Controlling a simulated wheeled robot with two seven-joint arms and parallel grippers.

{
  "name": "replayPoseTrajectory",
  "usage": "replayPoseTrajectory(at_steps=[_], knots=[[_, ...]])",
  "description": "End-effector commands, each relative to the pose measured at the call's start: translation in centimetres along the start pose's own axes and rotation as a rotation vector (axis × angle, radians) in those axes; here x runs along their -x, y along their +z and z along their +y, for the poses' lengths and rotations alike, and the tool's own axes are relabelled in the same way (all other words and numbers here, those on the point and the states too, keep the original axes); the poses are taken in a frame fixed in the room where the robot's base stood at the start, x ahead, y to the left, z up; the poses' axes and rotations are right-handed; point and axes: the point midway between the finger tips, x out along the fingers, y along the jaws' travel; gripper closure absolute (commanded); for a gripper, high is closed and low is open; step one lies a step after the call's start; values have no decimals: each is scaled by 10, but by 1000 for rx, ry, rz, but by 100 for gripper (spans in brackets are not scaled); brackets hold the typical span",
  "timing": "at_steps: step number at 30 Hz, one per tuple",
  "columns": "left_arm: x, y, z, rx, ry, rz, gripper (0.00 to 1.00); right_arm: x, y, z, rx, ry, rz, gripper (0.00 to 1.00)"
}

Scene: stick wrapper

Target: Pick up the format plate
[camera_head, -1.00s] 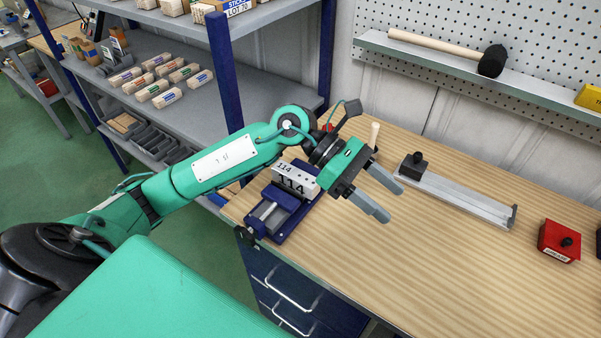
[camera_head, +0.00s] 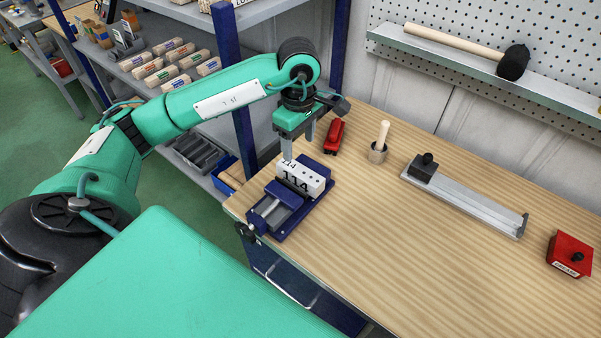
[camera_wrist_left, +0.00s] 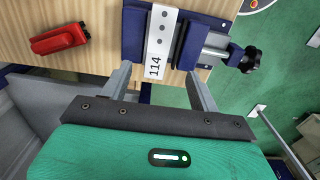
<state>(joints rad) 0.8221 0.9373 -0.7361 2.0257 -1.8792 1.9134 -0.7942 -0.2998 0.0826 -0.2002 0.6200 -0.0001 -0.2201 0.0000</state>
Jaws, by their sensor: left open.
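The format plate (camera_head: 313,180) is a pale block marked 114, seated upright in the jaws of a blue vise (camera_head: 273,211) at the left end of the workbench. My left gripper (camera_head: 299,148) is open and points down just behind and above the plate. In the left wrist view the plate (camera_wrist_left: 160,38) lies ahead, between the lines of the two spread fingers (camera_wrist_left: 158,72), with its 114 label toward the gripper. The fingers do not appear to grip it. My right gripper is not in view.
A red stapler-like tool (camera_head: 334,136) lies close to the gripper. A wooden-handled tool in a small cup (camera_head: 379,150), a long metal rail (camera_head: 468,198) and a red box (camera_head: 569,254) stand to the right. The front middle of the workbench (camera_head: 400,260) is clear.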

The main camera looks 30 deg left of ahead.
Motion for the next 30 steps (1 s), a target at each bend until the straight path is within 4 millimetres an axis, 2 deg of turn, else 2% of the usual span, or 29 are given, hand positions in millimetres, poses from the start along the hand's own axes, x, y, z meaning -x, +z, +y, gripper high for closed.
replayPoseTrajectory(at_steps=[6, 14, 19, 24, 30], knots=[[-32, 1, 0, 0, -2, -2, 38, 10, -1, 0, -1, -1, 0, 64], [-46, 2, 0, 0, -2, -3, 38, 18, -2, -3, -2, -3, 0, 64], [-66, 6, 2, -1, -5, -4, 38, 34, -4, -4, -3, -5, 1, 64], [-87, 6, 2, 0, -1, -2, 38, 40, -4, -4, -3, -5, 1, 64], [-94, 6, 3, -1, 1, -2, 38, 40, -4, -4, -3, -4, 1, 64]])
